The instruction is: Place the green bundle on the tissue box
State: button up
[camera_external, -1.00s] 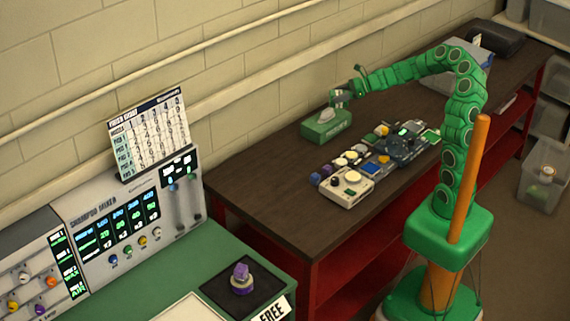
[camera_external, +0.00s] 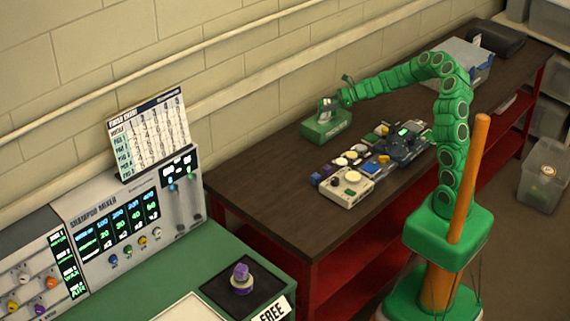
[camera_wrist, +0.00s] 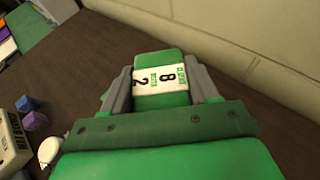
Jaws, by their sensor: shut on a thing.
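The green bundle (camera_wrist: 159,60) has a white band printed with an 8 and a 2. In the wrist view it sits between the two grey fingers of my gripper (camera_wrist: 159,68), which is shut on it. I cannot make out the tissue box in the wrist view.
The wall runs close behind the tissue box. The table's near left end is bare.

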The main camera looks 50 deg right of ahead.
jog(key=shift+f, duration=1)
jog(key=shift+f, duration=0.1)
jog(key=o, duration=1.1)
jog(key=shift+s+d+r, duration=0.15)
jog(key=shift+r, duration=0.05)
jog(key=shift+v, duration=5.8)
jog(key=shift+s+f, duration=0.1)
